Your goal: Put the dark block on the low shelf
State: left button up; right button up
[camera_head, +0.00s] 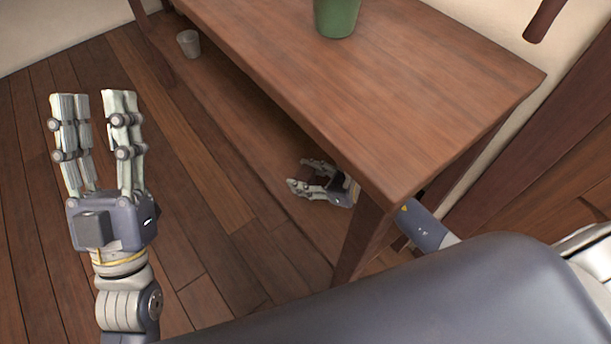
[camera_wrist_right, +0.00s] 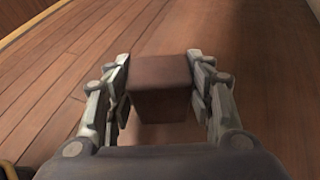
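The dark block (camera_wrist_right: 161,88) is a brown cuboid between the fingers of my right gripper (camera_wrist_right: 160,75) in the right wrist view. Both fingers lie close along its sides, and the gripper looks shut on it. My left gripper (camera_head: 97,97) is open and empty above the floor.
The wooden table (camera_head: 400,85) overhangs the shelf, with a green pot (camera_head: 336,15) on top. A near leg (camera_head: 360,235) stands close to my right gripper. A small grey cup (camera_head: 188,42) stands at the far end. The shelf's middle looks clear.

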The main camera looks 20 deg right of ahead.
aim_at(311, 178)
jog(key=shift+o, duration=0.7)
jog(key=shift+r, duration=0.1)
jog(key=p+v, duration=0.1)
jog(key=v, duration=0.2)
jog(key=shift+r, duration=0.1)
jog(key=p+v, duration=0.1)
jog(key=v, duration=0.6)
jog(key=shift+s+d+r, duration=0.2)
pick_arm(q)
jog(key=w+f+g+y, duration=0.2)
jog(key=w+f+g, duration=0.3)
jog(key=f, duration=0.3)
jog(key=shift+f+g, duration=0.3)
pick_arm(e)
jog(key=shift+s+d+r, duration=0.25)
jog(key=shift+s+d, duration=0.2)
jog(key=shift+s, duration=0.05)
pick_arm(q)
jog(key=shift+d, duration=0.1)
